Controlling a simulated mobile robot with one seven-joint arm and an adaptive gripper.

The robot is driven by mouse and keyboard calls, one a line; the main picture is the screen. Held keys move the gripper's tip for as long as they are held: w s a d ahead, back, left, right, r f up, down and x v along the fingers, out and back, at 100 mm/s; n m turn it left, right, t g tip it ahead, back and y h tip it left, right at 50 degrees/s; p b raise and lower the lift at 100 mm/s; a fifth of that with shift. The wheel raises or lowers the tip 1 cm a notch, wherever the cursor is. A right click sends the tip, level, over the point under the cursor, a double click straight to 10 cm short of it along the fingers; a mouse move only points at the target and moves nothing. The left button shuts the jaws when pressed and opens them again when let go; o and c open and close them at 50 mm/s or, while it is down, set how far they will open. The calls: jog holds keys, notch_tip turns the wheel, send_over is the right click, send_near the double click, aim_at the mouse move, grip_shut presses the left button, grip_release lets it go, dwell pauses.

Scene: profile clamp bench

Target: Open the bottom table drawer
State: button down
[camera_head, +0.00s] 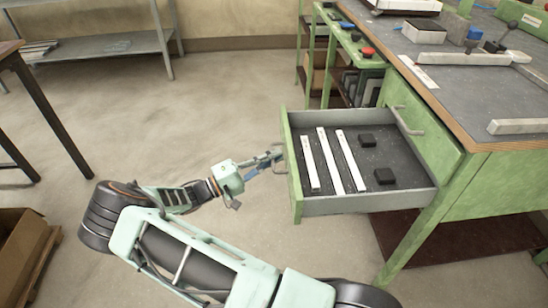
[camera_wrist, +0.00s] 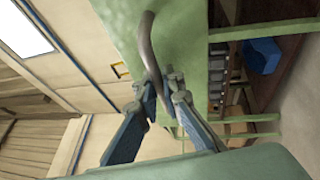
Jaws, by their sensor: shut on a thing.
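A green table drawer (camera_head: 290,165) is pulled well out of the green table (camera_head: 492,180) in the head view. It holds white strips (camera_head: 329,160) and black blocks (camera_head: 384,176). Above it, another green drawer front (camera_head: 440,140) with a metal handle (camera_head: 404,121) is closed. My gripper (camera_head: 274,158) is at the outer face of the open drawer. In the wrist view, my gripper (camera_wrist: 163,92) is shut on the drawer's curved metal handle (camera_wrist: 147,38), its blue-grey fingers on either side.
Green shelving (camera_head: 350,45) with bins stands behind the table. A dark-legged table (camera_head: 38,100) and a cardboard box (camera_head: 20,255) are at the left. A grey rack (camera_head: 105,45) stands at the back. The floor (camera_head: 190,125) left of the drawer is clear.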

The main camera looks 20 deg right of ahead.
jog(key=c, duration=2)
grip_release()
jog(key=shift+c, duration=0.2)
jog(key=shift+a, duration=0.1)
jog(key=v, duration=1.2)
